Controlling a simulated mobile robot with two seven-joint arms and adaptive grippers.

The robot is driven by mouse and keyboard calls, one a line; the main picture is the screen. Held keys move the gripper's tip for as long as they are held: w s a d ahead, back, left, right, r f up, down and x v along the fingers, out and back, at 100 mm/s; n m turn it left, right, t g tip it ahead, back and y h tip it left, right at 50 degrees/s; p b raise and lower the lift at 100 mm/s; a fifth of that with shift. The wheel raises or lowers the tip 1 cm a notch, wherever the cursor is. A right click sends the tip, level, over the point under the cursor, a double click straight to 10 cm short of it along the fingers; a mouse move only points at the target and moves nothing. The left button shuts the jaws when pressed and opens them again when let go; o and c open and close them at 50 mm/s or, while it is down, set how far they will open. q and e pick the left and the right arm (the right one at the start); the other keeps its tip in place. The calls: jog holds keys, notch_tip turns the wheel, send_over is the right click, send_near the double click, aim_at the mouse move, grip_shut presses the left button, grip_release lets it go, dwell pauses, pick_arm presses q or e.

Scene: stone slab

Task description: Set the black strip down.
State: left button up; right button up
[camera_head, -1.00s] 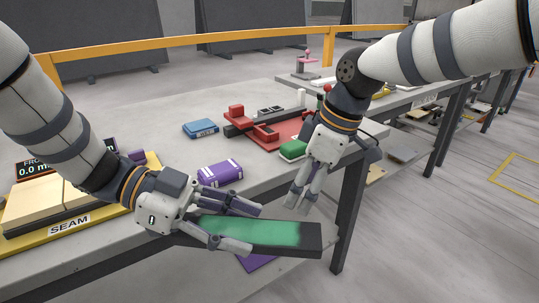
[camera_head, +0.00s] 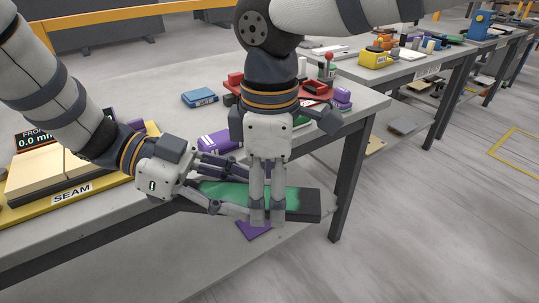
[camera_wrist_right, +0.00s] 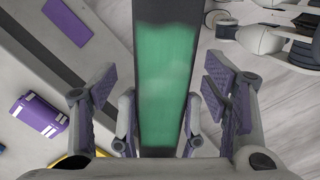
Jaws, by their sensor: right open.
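The black strip (camera_head: 303,206) has a green upper face and juts past the table's front edge. My left gripper (camera_head: 236,192) is shut on its left end, its fingers along both long sides; their tips are partly hidden by my right gripper. My right gripper (camera_head: 267,218) points down over the middle of the strip, open, its fingertips in front of it from the head view. In the right wrist view the strip (camera_wrist_right: 167,75) runs top to bottom between the spread fingers of my right gripper (camera_wrist_right: 157,125). I cannot tell whether they touch it.
A purple block (camera_head: 213,142) and a blue block (camera_head: 199,97) sit on the table (camera_head: 150,80) behind the strip. A yellow SEAM tray (camera_head: 60,195) stands at the left. A purple piece (camera_head: 253,230) lies below the strip.

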jog(key=shift+f, duration=0.45)
jog(key=c, duration=1.6)
pick_arm(q)
jog(key=o, duration=1.6)
pick_arm(e)
jog(key=shift+c, duration=0.2)
pick_arm(q)
jog(key=shift+o, duration=0.2)
